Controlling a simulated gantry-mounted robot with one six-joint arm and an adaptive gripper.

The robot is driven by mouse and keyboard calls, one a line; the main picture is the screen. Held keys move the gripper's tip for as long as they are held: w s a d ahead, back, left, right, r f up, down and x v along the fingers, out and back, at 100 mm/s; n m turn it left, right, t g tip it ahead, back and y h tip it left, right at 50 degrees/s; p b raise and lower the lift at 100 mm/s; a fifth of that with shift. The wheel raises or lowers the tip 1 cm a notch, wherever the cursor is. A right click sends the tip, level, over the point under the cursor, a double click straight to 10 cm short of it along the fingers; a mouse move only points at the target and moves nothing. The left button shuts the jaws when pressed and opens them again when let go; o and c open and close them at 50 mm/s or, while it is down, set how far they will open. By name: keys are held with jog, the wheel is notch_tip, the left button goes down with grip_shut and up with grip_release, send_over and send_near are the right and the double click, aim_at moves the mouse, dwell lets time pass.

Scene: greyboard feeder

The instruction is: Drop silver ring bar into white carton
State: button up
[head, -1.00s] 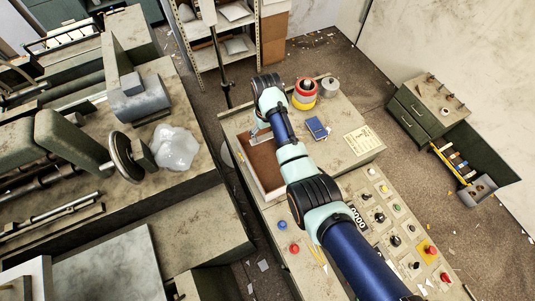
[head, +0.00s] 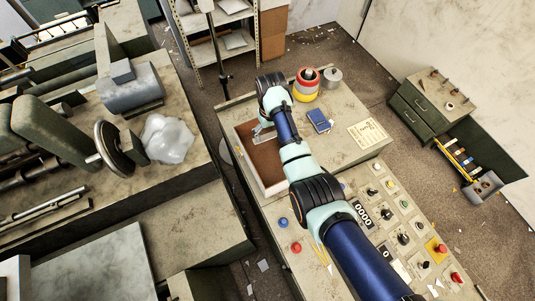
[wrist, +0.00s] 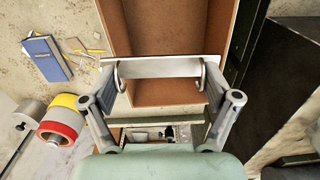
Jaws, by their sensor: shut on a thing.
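The silver ring bar (wrist: 160,67) is a flat plate with a wire ring at each end. My gripper (wrist: 162,88) is shut on it, with the fingertips near the two rings. In the head view my gripper (head: 262,131) and the bar (head: 266,138) are over the far part of the white carton (head: 276,189). The carton is an open box with white rims and a brown inside. In the wrist view its brown interior (wrist: 163,28) lies behind the bar. Part of the carton's right side is hidden by my arm in the head view.
A blue notebook (head: 319,120), a red and yellow roll (head: 306,84) and a grey canister (head: 333,77) stand on the bench right of the carton. A control panel (head: 405,225) with buttons is nearer. A machine with a clear bag (head: 167,139) stands at left.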

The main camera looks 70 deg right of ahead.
jog(key=o, duration=0.9)
jog(key=shift+r, duration=0.1)
notch_tip(320, 180, up, 7)
jog(key=shift+r, duration=0.2)
